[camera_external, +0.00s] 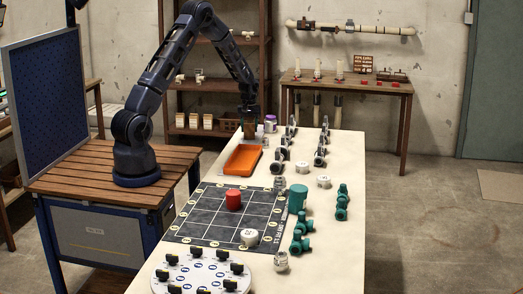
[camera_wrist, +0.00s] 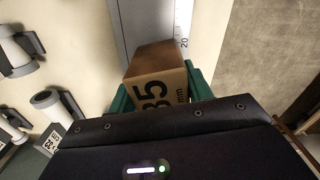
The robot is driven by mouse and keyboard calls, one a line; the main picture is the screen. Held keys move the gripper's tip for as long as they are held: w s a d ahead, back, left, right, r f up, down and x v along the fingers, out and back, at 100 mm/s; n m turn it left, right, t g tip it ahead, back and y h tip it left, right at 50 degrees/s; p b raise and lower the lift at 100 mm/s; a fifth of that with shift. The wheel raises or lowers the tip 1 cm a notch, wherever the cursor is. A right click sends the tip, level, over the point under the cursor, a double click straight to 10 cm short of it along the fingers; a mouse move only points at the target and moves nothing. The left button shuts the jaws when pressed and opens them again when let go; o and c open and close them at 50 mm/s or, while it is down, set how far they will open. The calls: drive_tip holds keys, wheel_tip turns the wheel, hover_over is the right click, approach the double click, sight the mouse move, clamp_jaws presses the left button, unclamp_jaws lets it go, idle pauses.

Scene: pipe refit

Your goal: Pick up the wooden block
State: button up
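The wooden block is brown, with a paler face marked "35 mm". In the wrist view the wooden block (camera_wrist: 155,65) stands between the two green fingers of my gripper (camera_wrist: 160,98). The fingers flank it closely on both sides, with no clear gap. Whether they press on it cannot be told, as the wrist housing hides their lower part. In the external view the wooden block (camera_external: 249,132) shows small under my gripper (camera_external: 250,118), at the far end of the pale table, behind the orange tray.
The orange tray (camera_external: 243,159) lies just in front of the block. A ruler strip (camera_wrist: 183,22) lies behind the block in the wrist view. Green fittings (camera_external: 298,199) stand nearer the front.

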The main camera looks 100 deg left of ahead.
drive_tip(key=shift+c, duration=1.4)
drive_tip(key=shift+r, duration=0.1)
